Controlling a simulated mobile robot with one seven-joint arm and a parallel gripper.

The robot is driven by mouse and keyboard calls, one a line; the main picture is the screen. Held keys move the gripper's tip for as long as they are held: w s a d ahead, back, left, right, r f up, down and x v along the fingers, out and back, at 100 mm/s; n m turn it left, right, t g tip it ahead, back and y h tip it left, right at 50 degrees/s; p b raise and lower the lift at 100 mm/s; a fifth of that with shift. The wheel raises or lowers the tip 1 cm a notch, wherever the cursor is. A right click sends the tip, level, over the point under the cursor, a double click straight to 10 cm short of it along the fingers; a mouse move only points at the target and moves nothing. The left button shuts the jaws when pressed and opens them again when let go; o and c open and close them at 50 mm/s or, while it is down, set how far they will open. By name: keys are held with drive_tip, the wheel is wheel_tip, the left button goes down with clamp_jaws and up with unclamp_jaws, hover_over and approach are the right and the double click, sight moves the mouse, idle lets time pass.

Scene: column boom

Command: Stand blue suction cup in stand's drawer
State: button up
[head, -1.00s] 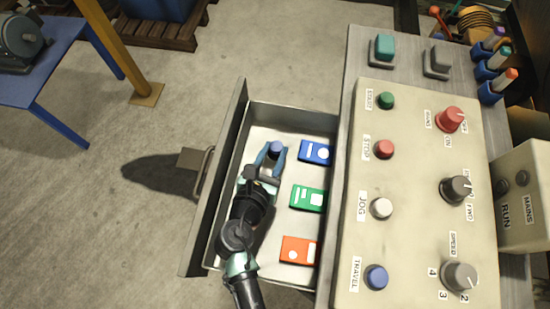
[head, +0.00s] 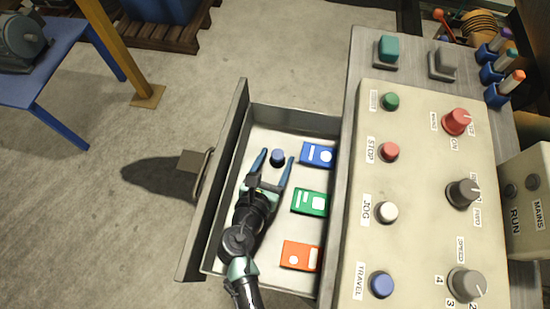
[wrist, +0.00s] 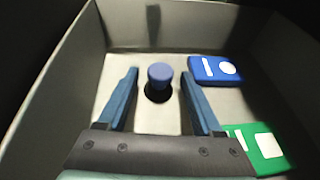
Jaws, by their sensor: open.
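The blue suction cup (head: 277,157) stands upright on the floor of the open drawer (head: 225,240), toward its far end. In the wrist view the blue suction cup (wrist: 160,75) shows a blue top over a dark round base. My gripper (head: 275,160) is inside the drawer with its fingers spread. In the wrist view my gripper (wrist: 161,74) has one finger on each side of the cup, with a gap on both sides, touching neither. The stand (head: 350,60) carries the drawer on its left side.
Blue (head: 317,154), green (head: 309,201) and orange (head: 299,255) boxes lie along the drawer's right side. The drawer's walls rise around my gripper. A control panel (head: 410,240) with buttons and knobs lies to the right. The drawer's left floor strip is clear.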

drive_tip(key=shift+r, duration=0.2)
drive_tip(key=p+v, duration=0.1)
drive_tip(key=v, duration=1.1)
drive_tip(key=shift+f, duration=0.1)
drive_tip(key=w+r+m+t+y, duration=0.1)
drive_tip(key=w+r+m+t, duration=0.1)
drive_tip(key=w+r+m, duration=0.6)
drive_tip(key=w+r+m+t, duration=0.1)
drive_tip(key=w+r+m, duration=0.35)
drive_tip(key=r, duration=0.85)
drive_tip(key=w+r+m+t+y, duration=0.1)
drive_tip(key=w+r+m+t, duration=0.1)
drive_tip(key=w+r+m, duration=0.6)
drive_tip(key=s+d+r+m+t, duration=0.1)
drive_tip(key=s+r+m+t, duration=0.2)
drive_tip(key=r, duration=0.8)
drive_tip(key=s+d+r+m+t+y, duration=0.1)
drive_tip(key=s+r+m+t, duration=0.2)
drive_tip(key=r, duration=0.9)
drive_tip(key=s+d+r+m+t+y, duration=0.1)
drive_tip(key=s+d+r+m+t, duration=0.1)
drive_tip(key=s+r+m, duration=0.3)
drive_tip(key=s+r+t, duration=0.1)
drive_tip(key=s+r, duration=0.2)
drive_tip(key=r, duration=0.3)
drive_tip(key=shift+r+m, duration=0.35)
drive_tip(key=shift+r, duration=0.05)
